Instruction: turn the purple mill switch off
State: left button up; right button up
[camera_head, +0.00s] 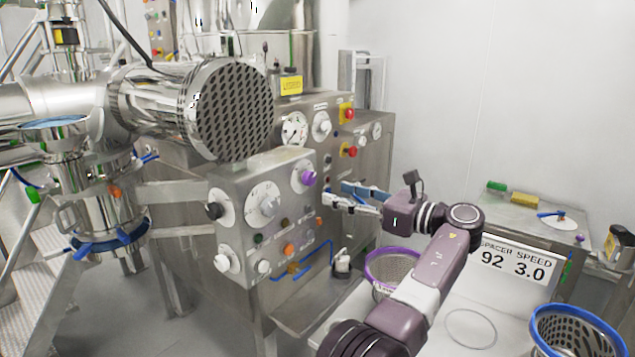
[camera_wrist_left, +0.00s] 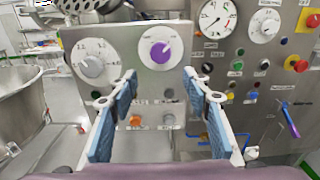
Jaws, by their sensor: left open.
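The purple mill switch (camera_head: 308,178) is a round purple knob on a white dial near the upper right of the grey control panel (camera_head: 290,210). In the left wrist view the purple knob (camera_wrist_left: 160,52) sits just above and between the fingertips, and its pale pointer mark faces the upper right. My left gripper (camera_head: 335,192) is open and empty, with its blue-padded fingers pointing at the panel from the right. In the left wrist view the gripper (camera_wrist_left: 159,75) has its fingers spread wide, apart from the knob. My right gripper is not in view.
A grey dial (camera_head: 268,206) sits left of the purple switch, with an orange button (camera_head: 289,249) below. A large perforated cylinder (camera_head: 234,109) overhangs the panel's upper left. A purple-rimmed basket (camera_head: 392,268) stands below my left arm. A second panel with red knobs (camera_head: 349,151) stands behind.

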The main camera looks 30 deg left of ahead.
aim_at(312, 180)
pick_arm(q)
jog(key=a+p, duration=0.1)
jog(key=a, duration=0.1)
jog(key=a+r+p, duration=0.1)
jog(key=a, duration=0.3)
jog(key=shift+w+a+r+p, duration=0.2)
jog(key=shift+w+a+p, duration=0.15)
jog(key=shift+a+p, duration=0.05)
jog(key=shift+a+f, duration=0.1)
jog(key=shift+a, duration=0.3)
jog(key=shift+c, duration=0.4)
jog(key=c, duration=1.1)
